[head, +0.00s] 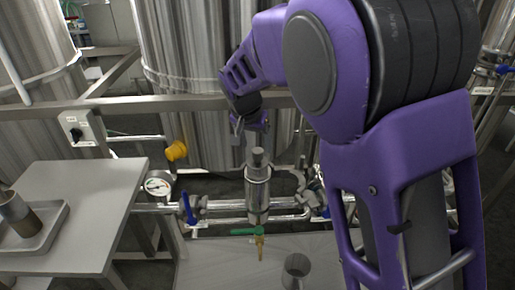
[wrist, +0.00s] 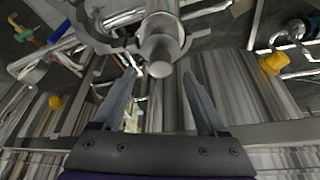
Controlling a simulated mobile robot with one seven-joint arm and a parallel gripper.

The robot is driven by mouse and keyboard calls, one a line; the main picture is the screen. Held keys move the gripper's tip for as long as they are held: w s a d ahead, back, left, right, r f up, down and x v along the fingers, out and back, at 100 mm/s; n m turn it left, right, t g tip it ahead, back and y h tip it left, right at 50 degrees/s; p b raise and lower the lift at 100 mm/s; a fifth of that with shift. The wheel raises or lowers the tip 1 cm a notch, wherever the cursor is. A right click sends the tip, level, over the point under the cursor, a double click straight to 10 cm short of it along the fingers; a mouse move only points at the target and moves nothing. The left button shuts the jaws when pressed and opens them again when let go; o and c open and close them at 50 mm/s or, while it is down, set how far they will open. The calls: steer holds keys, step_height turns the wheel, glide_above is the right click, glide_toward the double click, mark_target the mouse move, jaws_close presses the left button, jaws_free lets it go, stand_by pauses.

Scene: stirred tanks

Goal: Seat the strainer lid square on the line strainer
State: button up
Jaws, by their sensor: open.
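The line strainer (head: 257,202) is an upright metal cylinder in the pipe run at the centre of the head view. The strainer lid (head: 258,173) is on its top, with a round knob (head: 258,156) standing up from it. I cannot tell whether the lid is quite square. My gripper (head: 250,124) is above and behind the knob, apart from it. In the wrist view my gripper (wrist: 159,76) is open and empty. The knob (wrist: 159,52) shows just beyond and between its fingertips, with the lid and strainer body partly hidden behind it.
A green-handled valve (head: 247,231) hangs below the strainer; a blue-handled valve (head: 189,208) and a gauge (head: 158,186) are to its left. A metal cup (head: 296,269) stands on the lower surface. A tray (head: 50,235) on the left table holds a cylinder (head: 18,213). Large tanks stand behind.

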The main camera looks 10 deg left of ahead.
steer(key=p+v, duration=0.1)
steer(key=v, duration=1.2)
steer(key=shift+r, duration=0.15)
